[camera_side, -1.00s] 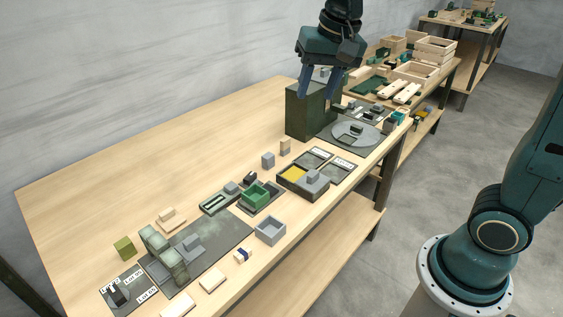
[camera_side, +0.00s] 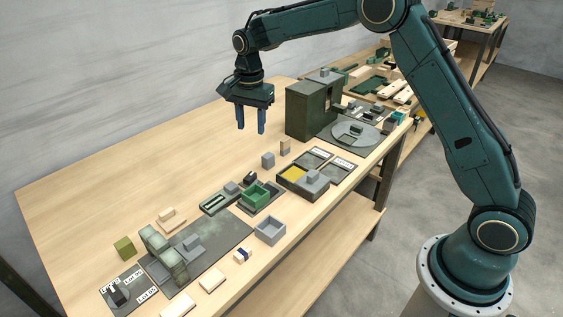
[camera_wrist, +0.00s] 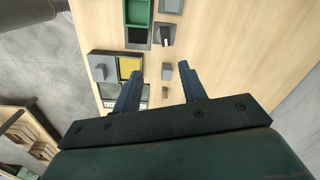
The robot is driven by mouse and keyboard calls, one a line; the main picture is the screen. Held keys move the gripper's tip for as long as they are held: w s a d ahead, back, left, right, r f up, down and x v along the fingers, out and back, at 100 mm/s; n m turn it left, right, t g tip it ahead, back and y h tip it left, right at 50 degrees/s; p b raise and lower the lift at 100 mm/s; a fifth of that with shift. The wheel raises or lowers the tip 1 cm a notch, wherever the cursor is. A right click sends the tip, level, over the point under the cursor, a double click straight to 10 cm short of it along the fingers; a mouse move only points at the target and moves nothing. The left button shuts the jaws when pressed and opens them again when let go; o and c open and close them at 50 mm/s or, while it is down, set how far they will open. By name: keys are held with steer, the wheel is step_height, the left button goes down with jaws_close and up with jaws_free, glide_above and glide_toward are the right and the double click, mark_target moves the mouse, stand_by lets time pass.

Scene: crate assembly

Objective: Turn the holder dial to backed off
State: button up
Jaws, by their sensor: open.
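My gripper (camera_side: 251,130) is open and empty, pointing down, high above the table left of the dark green cabinet. In the wrist view its two blue fingers (camera_wrist: 161,72) are apart, with a small grey block seen between them. A small dark knob (camera_side: 249,177) stands on a plate behind the green box; it also shows in the wrist view as a dark knob (camera_wrist: 164,36). Another dark knob (camera_side: 118,294) sits on a plate with printed labels at the near left.
The dark green cabinet (camera_side: 304,112) stands tall right of my gripper. A green box (camera_side: 255,196), a grey open box (camera_side: 270,232), a grey block (camera_side: 268,160) and a wooden block (camera_side: 285,146) stand on the table. The table's back left is clear.

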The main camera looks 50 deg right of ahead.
mark_target(250, 176)
steer(key=shift+m, duration=0.6)
steer(key=f, duration=0.1)
steer(key=w+f, duration=0.2)
steer(key=f, duration=0.1)
step_height(250, 176, down, 14)
steer(key=shift+r, duration=0.1)
steer(key=shift+c, duration=0.4)
jaws_close()
